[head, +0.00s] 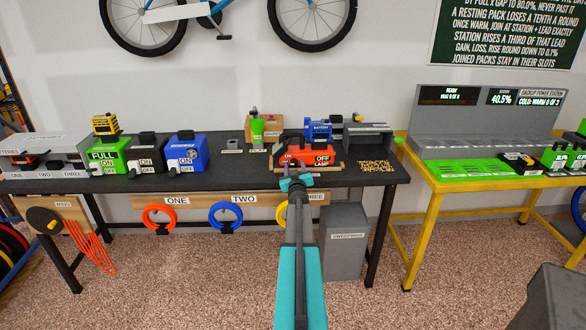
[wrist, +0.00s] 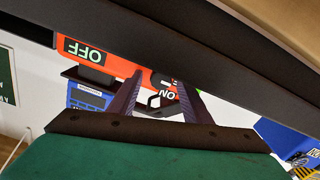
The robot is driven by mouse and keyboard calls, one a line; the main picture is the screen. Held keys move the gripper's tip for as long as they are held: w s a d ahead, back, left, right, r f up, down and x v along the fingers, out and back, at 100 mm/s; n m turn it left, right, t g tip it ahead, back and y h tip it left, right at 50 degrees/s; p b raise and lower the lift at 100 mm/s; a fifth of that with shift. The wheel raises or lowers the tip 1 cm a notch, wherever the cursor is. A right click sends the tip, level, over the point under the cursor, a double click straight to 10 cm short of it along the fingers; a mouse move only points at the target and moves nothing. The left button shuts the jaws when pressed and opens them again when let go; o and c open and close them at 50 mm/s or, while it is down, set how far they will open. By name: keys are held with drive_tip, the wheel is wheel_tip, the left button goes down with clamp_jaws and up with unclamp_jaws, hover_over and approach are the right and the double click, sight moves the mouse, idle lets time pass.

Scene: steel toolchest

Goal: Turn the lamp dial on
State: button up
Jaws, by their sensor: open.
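The orange-red lamp box (head: 306,157) sits near the front edge of the dark workbench, right of the middle. It carries ON and OFF labels and a LAMP label. In the wrist view the lamp (wrist: 124,70) appears upside down, with OFF on the left and ON on the right. My gripper (head: 296,182) is just in front of the lamp, low at the bench edge. In the wrist view my gripper (wrist: 160,82) is open, its two fingers apart and pointing toward the lamp face between the labels. The dial is not clearly visible; I cannot tell its setting or any contact.
Left on the workbench (head: 230,165) stand a green box (head: 108,155), a black box and a blue box (head: 187,154) with ON/OFF labels. A blue device (head: 318,131) is behind the lamp. Coloured rings hang below the bench front. A yellow table (head: 430,187) is at right.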

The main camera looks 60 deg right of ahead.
drive_tip(key=c, duration=1)
drive_tip(key=shift+a, duration=0.25)
drive_tip(key=shift+c, duration=0.2)
drive_tip(key=shift+d, duration=0.3)
drive_tip(key=shift+s+m+p, duration=0.1)
drive_tip(key=shift+m+p, duration=0.2)
drive_tip(key=shift+m, duration=2.6)
drive_tip(key=o, duration=1)
drive_tip(key=shift+o, duration=0.2)
